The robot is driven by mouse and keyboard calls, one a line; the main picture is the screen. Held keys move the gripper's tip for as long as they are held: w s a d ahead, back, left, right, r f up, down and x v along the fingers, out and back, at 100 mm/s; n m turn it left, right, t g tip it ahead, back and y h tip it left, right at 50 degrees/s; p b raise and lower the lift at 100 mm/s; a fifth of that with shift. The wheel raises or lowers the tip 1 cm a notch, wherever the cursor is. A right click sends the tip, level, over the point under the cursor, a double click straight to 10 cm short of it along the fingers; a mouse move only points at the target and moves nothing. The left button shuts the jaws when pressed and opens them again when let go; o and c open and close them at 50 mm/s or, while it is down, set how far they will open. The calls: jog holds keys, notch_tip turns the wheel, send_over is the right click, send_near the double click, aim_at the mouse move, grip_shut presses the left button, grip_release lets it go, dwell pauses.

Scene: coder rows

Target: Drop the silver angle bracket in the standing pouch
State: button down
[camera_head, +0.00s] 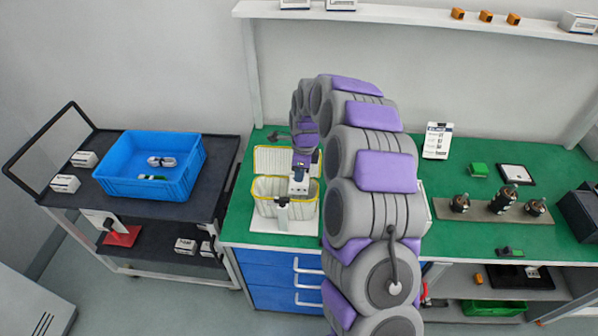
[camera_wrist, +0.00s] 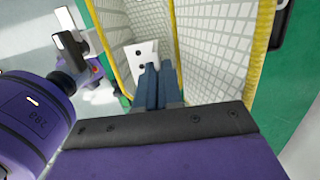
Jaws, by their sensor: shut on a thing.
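The standing pouch (camera_head: 266,205) is pale, with a grid pattern and yellow edges, and stands open on a white base at the left of the green bench. My gripper (camera_head: 300,172) is over the pouch's mouth, pointing down. Its blue fingers (camera_wrist: 160,82) are shut on the silver angle bracket (camera_wrist: 140,52), a pale plate with small dark holes. In the head view the bracket (camera_head: 298,187) shows at the fingertips, at the pouch opening. In the wrist view the pouch's gridded walls (camera_wrist: 218,38) lie around and beyond the bracket. The pouch's bottom is hidden.
A blue crate (camera_head: 150,185) sits on a dark cart at left. A fixture board (camera_head: 480,212) lies right of my arm. A shelf (camera_head: 400,14) runs above.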

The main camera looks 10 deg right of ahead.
jog(key=shift+f, duration=0.25)
jog(key=c, duration=1.2)
grip_release()
jog(key=r, duration=0.5)
jog(key=d+r+p, duration=0.1)
jog(key=r, duration=0.5)
jog(key=r+p, duration=0.1)
jog(key=r, duration=0.5)
jog(key=shift+s+d+r, duration=0.1)
jog(key=shift+s+d, duration=0.1)
jog(key=shift+d, duration=0.1)
jog(key=shift+s, duration=0.1)
jog(key=s+a+r+n+g, duration=0.15)
jog(key=s+n, duration=0.35)
jog(key=s, duration=0.5)
jog(key=s+a+r+n+t, duration=0.1)
jog(key=s+a+r+n, duration=0.1)
jog(key=s+n, duration=0.55)
jog(key=s+f+n, duration=0.1)
jog(key=s+n, duration=0.2)
jog(key=s, duration=0.5)
jog(key=s+f+n+g, duration=0.1)
jog(key=s+f+n, duration=0.1)
jog(key=s, duration=0.7)
jog(key=s+d+f+n+h+b, duration=0.1)
jog(key=s+n, duration=0.3)
jog(key=s, duration=0.5)
jog(key=shift+f+g, duration=0.25)
jog(key=shift+g, duration=0.1)
